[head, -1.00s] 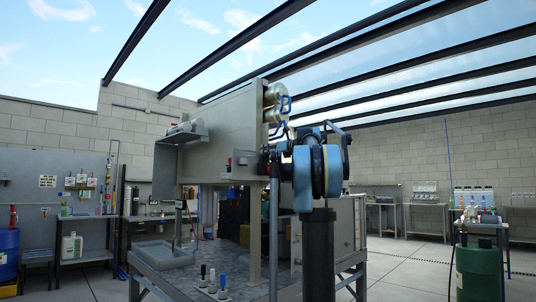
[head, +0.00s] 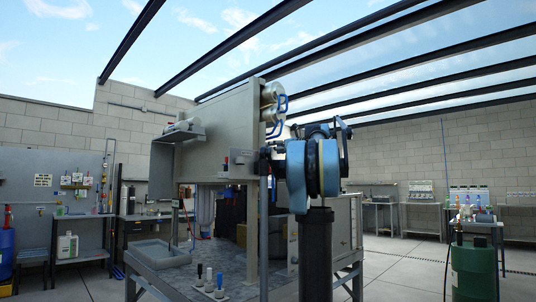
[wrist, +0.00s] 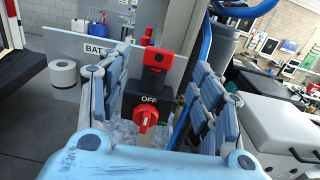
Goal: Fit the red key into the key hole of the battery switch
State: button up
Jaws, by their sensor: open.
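In the wrist view a black switch box marked OFF (wrist: 135,97) carries a red knob (wrist: 146,117) on its front. A taller red piece with a dark middle (wrist: 156,60), which looks like the red key, stands above and behind the box; whether it touches the box, I cannot tell. A keyhole cannot be made out. My gripper (wrist: 160,90) is open, its left finger left of these red parts and its right finger well to their right. Nothing is seen held between the fingers. In the head view a small red item (head: 228,161) shows by the panel's bracket.
A grey plate marked BAT (wrist: 92,50) stands behind the left finger. A white roll (wrist: 63,73) is at left. A blue hose (wrist: 205,40) runs behind the right finger. In the head view, handled tools (head: 209,278) and a grey tray (head: 160,253) are on the bench.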

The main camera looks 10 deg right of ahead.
jog(key=shift+v, duration=2.55)
jog(key=shift+f, duration=0.1)
jog(key=s+a+f+n+g+h, duration=0.1)
jog(key=s+a+f+n+g, duration=0.35)
jog(key=f, duration=0.75)
jog(key=s+a+f+n+g+h, duration=0.1)
jog(key=s+a+f+n, duration=0.5)
jog(key=s+f, duration=0.45)
jog(key=s+a+f+n+g+h, duration=0.1)
jog(key=s+a+f+n+g, duration=0.35)
jog(key=f, duration=0.75)
jog(key=s+d+f+n+h, duration=0.2)
jog(key=s+f+n, duration=0.2)
jog(key=s+f, duration=0.4)
jog(key=s+d+f+n+g+h, duration=0.1)
jog(key=s+d+f+n+h, duration=0.1)
jog(key=s+f+n, duration=0.3)
jog(key=s+d+f+n+g+h, duration=0.1)
jog(key=s+f+n, duration=0.4)
jog(key=s+f, duration=0.8)
notch_tip(320, 180, down, 9)
jog(key=d+h, duration=0.1)
jog(key=h, duration=0.1)
jog(key=shift+h, duration=0.3)
jog(key=shift+d, duration=0.1)
